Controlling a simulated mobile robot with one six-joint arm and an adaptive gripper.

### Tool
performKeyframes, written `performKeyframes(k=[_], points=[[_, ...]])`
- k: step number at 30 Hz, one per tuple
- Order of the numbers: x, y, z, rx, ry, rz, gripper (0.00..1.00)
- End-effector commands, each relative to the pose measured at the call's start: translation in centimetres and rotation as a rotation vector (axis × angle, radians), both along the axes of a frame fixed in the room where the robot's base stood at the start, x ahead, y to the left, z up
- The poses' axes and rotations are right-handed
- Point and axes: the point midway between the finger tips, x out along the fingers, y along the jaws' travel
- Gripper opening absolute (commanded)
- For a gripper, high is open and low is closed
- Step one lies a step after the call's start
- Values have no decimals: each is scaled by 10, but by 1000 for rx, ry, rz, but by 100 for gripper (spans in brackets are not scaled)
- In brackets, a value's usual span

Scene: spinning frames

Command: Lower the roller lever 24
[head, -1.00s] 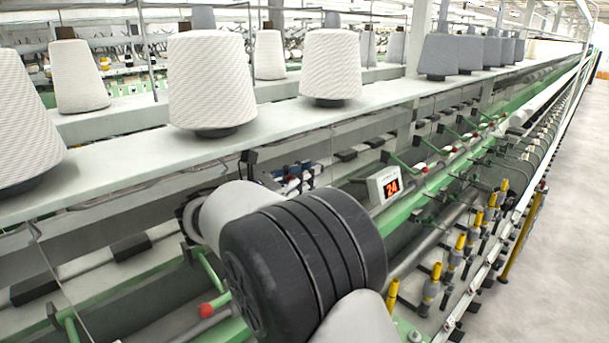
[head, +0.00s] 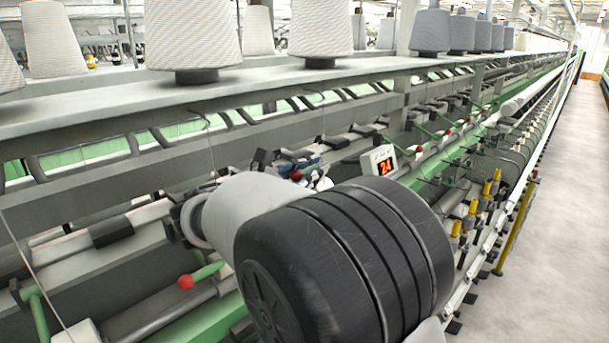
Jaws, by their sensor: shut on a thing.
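A sign with a red lit 24 (head: 386,168) hangs on the spinning frame right of my gripper. My gripper (head: 298,168) shows only in part, as small dark and blue pieces just beyond my arm. It is shut on the roller lever, whose red knob (head: 297,175) shows among these pieces. My own arm hides much of the gripper and most of this lever, so its tilt cannot be told. Another green lever with a red knob (head: 186,282) stands left of my arm, apart from the gripper.
Large yarn cones (head: 193,35) stand on a long pale shelf (head: 110,88) above the rollers. More green levers with red knobs run along the frame to the right. Yellow-topped spindles (head: 472,209) stand in front. A clear grey aisle floor (head: 545,230) lies at the right.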

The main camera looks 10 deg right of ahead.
Motion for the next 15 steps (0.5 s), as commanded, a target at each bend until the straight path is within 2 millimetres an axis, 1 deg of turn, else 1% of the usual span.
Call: performKeyframes(k=[1, 4, 15], points=[[-1, 0, -7, 17, -23, 5, 0], [-4, -2, -12, 38, -54, 5, 0], [-7, -4, -15, 70, -99, 6, 0]])
